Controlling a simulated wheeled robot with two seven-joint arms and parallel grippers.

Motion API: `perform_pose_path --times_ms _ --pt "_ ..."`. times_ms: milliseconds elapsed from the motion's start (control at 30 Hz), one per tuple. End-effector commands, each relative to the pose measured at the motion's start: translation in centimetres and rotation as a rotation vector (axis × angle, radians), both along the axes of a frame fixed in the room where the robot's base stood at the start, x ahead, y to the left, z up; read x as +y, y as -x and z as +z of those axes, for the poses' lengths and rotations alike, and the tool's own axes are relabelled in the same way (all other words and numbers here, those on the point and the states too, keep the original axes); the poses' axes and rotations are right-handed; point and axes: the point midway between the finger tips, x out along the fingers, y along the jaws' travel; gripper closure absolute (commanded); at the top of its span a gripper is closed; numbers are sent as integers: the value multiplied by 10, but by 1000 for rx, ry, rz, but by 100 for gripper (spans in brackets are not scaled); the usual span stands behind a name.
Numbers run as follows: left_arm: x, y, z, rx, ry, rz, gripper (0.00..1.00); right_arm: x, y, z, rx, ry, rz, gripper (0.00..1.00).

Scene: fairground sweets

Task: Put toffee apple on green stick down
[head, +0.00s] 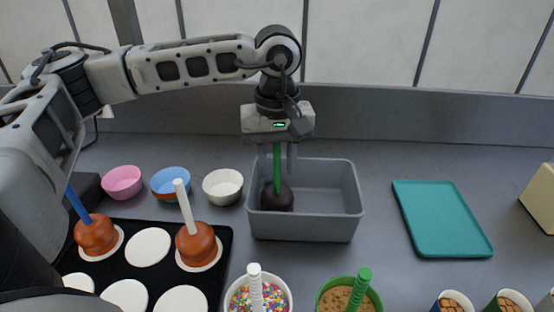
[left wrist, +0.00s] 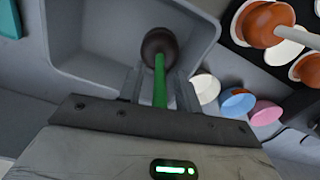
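The toffee apple on the green stick (head: 277,197) has a dark brown coat and stands stick-up inside the grey bin (head: 305,229), near its left wall. It also shows in the left wrist view (left wrist: 158,45) within the bin (left wrist: 85,60). My left gripper (head: 280,157) points down over the bin. Its fingers (left wrist: 159,88) stand on either side of the green stick, with a visible gap on each side, so it looks open around the stick. Whether the apple's underside touches the bin floor is hidden. My right gripper is not in view.
A black tray (head: 226,240) holds white discs and two orange-brown apples, on a blue stick (head: 96,235) and a white stick (head: 196,243). Pink (head: 122,182), blue (head: 170,184) and white (head: 222,187) bowls stand left of the bin. A teal tray (head: 441,218) lies right, with clear counter between.

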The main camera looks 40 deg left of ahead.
Motion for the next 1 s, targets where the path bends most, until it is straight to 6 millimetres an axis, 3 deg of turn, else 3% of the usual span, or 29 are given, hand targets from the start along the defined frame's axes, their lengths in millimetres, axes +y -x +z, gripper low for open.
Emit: perform_pose_path --times_ms 233,500,700,1000 --pt "-1 -1 20 -3 2 0 66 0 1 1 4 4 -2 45" --pt "-1 -1 79 -5 1 -1 66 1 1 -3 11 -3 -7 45" --pt "-1 -1 112 -2 1 -1 66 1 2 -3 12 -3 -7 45" --pt "0 0 124 1 -1 -1 66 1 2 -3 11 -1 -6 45"
